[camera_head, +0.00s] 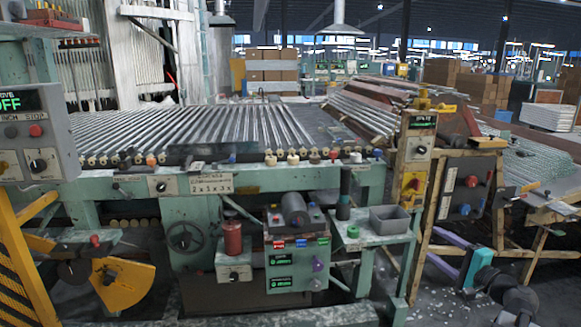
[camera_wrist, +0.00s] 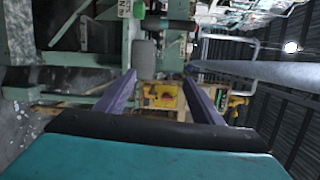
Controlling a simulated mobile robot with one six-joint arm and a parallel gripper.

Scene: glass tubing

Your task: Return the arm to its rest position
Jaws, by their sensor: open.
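My gripper (camera_wrist: 160,77) shows in the wrist view as two purple fingers standing well apart, with nothing between their tips. Its dark and teal body fills the bottom of that view. In the head view my arm (camera_head: 497,284), with dark joints and a purple part, is low at the right, in front of the wooden-framed bench.
The green glass-tube machine (camera_head: 270,183) fills the middle, with rows of tubes on top. A grey tray (camera_head: 390,221) sits on its side shelf, left of my arm. A yellow-panelled control post (camera_head: 413,183) and a rack of tubes (camera_head: 530,170) stand close by.

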